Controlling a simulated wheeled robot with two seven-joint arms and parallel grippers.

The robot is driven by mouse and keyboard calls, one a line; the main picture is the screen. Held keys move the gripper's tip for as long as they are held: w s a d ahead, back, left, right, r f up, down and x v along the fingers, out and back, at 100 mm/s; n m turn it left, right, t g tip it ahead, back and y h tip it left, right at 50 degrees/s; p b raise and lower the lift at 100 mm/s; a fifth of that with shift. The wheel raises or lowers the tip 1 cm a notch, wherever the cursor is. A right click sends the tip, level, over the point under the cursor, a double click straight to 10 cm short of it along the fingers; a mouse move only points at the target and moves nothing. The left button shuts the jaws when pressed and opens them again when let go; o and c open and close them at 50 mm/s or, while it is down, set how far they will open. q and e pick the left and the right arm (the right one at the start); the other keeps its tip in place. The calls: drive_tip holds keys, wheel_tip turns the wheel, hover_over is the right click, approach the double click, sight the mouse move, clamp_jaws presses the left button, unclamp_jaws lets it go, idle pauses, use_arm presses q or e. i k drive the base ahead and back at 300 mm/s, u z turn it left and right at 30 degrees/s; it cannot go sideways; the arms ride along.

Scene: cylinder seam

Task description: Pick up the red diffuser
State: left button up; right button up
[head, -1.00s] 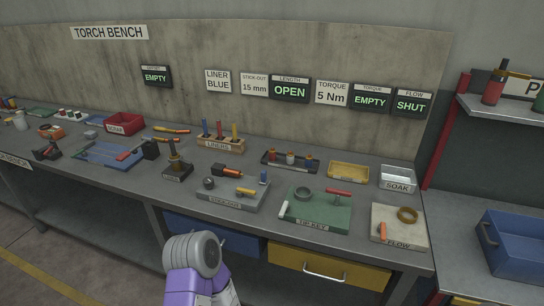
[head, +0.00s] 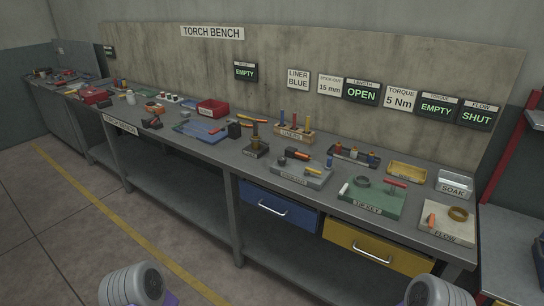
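I cannot pick out the red diffuser for certain at this distance. A dark tray (head: 342,160) towards the right of the bench holds small upright pieces in different colours, too small to tell apart well. A rack (head: 168,101) further left holds small pieces with white, red and green on them. A red rod-like piece (head: 397,183) lies at the back of the green mat (head: 385,206). Neither of my grippers is in view; only rounded grey and purple parts of my arms show at the bottom edge, in front of the bench.
The long grey bench (head: 215,153) is crowded with tools. A red bin (head: 213,107), a wooden liner holder (head: 293,135), a yellow tray (head: 406,171) and a clear soak tray (head: 454,182) stand on it. Blue (head: 279,208) and yellow (head: 376,249) drawers hang below. The floor in front is clear.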

sight(338, 145)
drive_tip(key=u, duration=0.25)
drive_tip(key=k, duration=0.5)
drive_tip(key=u, duration=1.35)
drive_tip(key=i, duration=1.65)
drive_tip(key=z, duration=1.15)
drive_tip(key=i, duration=0.8)
drive_tip(key=z, duration=0.95)
